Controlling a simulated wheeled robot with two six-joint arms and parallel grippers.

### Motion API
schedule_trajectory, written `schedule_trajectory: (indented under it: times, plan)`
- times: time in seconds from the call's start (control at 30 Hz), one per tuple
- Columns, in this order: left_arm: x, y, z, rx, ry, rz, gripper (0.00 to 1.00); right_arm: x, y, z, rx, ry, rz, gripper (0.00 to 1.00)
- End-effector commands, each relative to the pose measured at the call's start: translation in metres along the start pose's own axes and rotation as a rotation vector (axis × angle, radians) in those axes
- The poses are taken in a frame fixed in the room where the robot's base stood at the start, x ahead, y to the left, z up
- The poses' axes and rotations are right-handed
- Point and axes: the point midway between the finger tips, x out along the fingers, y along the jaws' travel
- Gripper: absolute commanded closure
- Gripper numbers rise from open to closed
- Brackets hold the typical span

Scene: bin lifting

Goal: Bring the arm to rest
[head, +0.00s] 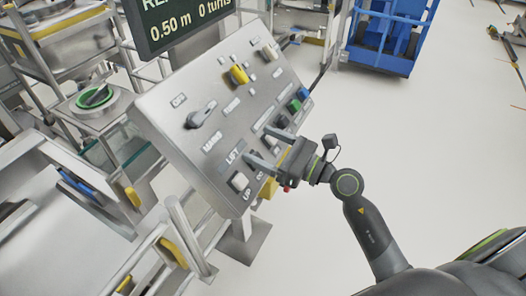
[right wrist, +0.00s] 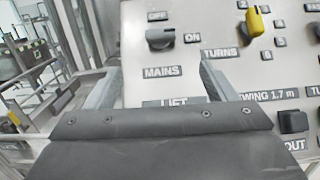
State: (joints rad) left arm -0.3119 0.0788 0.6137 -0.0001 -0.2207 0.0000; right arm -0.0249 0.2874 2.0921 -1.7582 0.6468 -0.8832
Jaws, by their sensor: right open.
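My right gripper (head: 272,148) is open and empty in front of the lower part of a sloped grey control panel (head: 170,118). In the right wrist view its two fingers (right wrist: 158,82) stand apart, with the panel's "LIFT" label between and below them. I cannot tell whether a fingertip touches the panel. My right arm comes in from the lower right of the head view. My left gripper is in neither view.
The panel carries a grey MAINS knob (head: 201,115), a yellow knob (head: 238,75) and several buttons. A display (head: 180,20) reads 0.50 m and 0 turns. A blue cart (head: 385,35) stands behind. White floor (head: 450,130) is clear at right.

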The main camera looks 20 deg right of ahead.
Motion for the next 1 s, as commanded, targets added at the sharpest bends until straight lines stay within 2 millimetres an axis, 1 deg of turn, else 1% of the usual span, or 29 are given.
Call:
schedule_trajectory:
  times: [0.33, 0.63, 0.73, 0.77, 0.87, 0.97, 1.0]
  plan:
    - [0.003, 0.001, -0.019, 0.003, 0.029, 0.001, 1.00, 0.000, -0.003, -0.001, 0.002, 0.000, 0.003, 0.22]
    - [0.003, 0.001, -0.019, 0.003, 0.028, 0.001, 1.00, 0.000, -0.003, -0.001, 0.004, 0.000, 0.002, 0.22]
    - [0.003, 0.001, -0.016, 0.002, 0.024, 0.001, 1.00, -0.001, -0.008, -0.010, 0.064, -0.002, -0.010, 0.22]
    - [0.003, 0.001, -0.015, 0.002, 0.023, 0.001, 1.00, -0.001, -0.011, -0.015, 0.104, -0.004, -0.019, 0.22]
    - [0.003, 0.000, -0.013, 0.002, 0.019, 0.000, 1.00, -0.006, -0.028, -0.046, 0.322, -0.017, -0.074, 0.22]
    - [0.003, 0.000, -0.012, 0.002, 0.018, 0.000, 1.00, -0.018, -0.053, -0.094, 0.637, -0.046, -0.179, 0.22]
    - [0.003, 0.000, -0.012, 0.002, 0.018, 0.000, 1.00, -0.026, -0.063, -0.118, 0.771, -0.061, -0.234, 0.22]
